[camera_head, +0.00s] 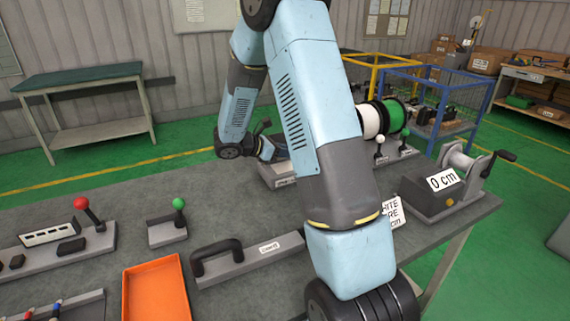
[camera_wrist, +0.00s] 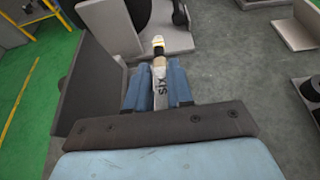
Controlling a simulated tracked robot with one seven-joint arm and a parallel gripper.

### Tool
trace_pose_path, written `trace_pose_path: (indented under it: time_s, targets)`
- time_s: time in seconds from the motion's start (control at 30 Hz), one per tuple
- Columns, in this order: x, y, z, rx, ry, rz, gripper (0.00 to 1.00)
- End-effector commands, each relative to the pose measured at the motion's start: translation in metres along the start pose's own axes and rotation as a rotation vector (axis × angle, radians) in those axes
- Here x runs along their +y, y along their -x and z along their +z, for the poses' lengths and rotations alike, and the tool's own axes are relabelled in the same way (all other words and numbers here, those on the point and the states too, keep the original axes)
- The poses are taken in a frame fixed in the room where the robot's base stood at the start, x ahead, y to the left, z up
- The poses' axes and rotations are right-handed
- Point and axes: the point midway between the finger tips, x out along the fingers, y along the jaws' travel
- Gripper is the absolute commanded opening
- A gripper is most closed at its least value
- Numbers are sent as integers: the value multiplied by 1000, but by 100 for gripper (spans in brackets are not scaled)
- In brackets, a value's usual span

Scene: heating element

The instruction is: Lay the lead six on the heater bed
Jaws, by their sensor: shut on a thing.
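In the wrist view, my gripper (camera_wrist: 157,72) is shut on the lead six (camera_wrist: 160,87), a pale piece with "SIX" printed along it. Its white and yellow tip sticks out beyond the blue fingers. A grey fixture (camera_wrist: 160,20) stands just ahead of the tip; I cannot tell whether they touch. In the head view, my gripper (camera_head: 269,148) is partly hidden by my arm, beside the grey base (camera_head: 281,178) of a bench unit, and the lead cannot be made out there. I cannot tell which fixture is the heater bed.
A white and a green spool (camera_head: 392,117) stand behind my arm. A winder (camera_head: 436,188) marked "0 cm" is at right. A handled bar (camera_head: 250,255), an orange tray (camera_head: 157,290), a green-knobbed lever (camera_head: 178,204) and a red-knobbed lever (camera_head: 82,204) occupy the front left. Bare bench lies between.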

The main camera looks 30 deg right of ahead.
Motion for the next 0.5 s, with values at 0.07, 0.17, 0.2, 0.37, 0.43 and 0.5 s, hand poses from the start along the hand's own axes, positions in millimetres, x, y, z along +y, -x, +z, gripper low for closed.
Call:
trace_pose_path:
  time_s: [0.07,0.17,0.2,0.37,0.43,0.5]
  targets:
    - [5,-8,-6,1,0,-1,0]
    - [9,-13,-10,0,1,0,0]
    - [9,-14,-11,0,1,1,0]
    - [13,-20,-16,1,1,-1,0]
    - [14,-24,-24,1,2,-1,0]
    - [14,-27,-32,0,3,-1,0]
